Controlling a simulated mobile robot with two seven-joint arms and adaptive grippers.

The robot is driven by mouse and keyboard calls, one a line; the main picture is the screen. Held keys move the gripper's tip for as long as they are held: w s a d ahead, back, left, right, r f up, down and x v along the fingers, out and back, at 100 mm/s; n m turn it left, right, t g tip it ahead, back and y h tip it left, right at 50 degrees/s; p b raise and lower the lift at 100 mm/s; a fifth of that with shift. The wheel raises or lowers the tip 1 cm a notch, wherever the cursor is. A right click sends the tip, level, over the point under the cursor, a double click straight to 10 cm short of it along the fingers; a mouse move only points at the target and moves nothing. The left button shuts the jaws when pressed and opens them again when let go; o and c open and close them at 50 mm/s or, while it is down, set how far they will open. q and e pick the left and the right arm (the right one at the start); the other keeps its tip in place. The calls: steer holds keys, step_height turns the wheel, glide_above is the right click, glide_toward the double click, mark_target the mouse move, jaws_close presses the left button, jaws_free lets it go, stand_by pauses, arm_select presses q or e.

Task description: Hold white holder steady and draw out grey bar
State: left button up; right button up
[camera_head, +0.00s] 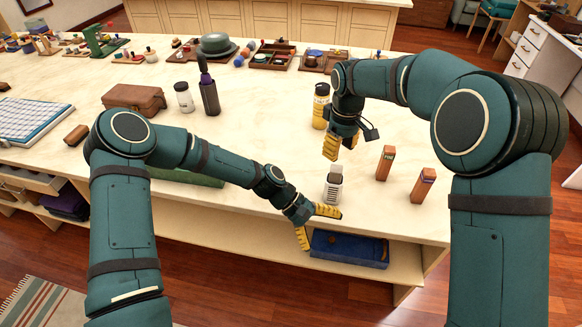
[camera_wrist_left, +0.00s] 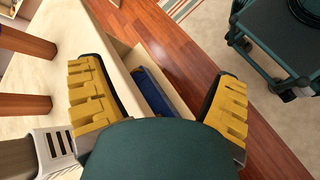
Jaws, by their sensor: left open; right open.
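The white holder (camera_head: 332,193) stands upright near the table's front edge, with the grey bar (camera_head: 336,170) at its top. In the left wrist view the slotted white holder (camera_wrist_left: 55,144) lies at the lower left, beside one finger, with the grey part (camera_wrist_left: 15,158) partly cut off. My left gripper (camera_head: 322,226) is open and empty at the table's front edge, just in front of the holder; its spread fingers also show in the left wrist view (camera_wrist_left: 158,105). My right gripper (camera_head: 341,147) is open above and behind the holder, apart from it.
Two wooden blocks (camera_head: 385,163) (camera_head: 423,186) stand right of the holder. A yellow bottle (camera_head: 320,106) stands behind my right gripper. A dark bottle (camera_head: 209,97), white jar (camera_head: 184,97) and brown case (camera_head: 134,98) are farther left. A blue box (camera_head: 348,249) lies on the shelf below.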

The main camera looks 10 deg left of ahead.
mark_target(333, 187)
arm_select(q)
steer(key=w+a+r+n+h, duration=0.2)
steer(key=w+a+r+h, duration=0.1)
steer(key=w+r, duration=0.4)
steer(key=w+a+n+t, duration=0.3)
steer(key=w+a+n, duration=0.5)
steer(key=n, duration=0.1)
steer(key=x, duration=0.9)
steer(key=f+x, duration=0.1)
steer(key=x, duration=0.3)
steer(key=shift+s+d, duration=0.1)
steer(key=shift+s, duration=0.1)
steer(key=c, duration=1.2)
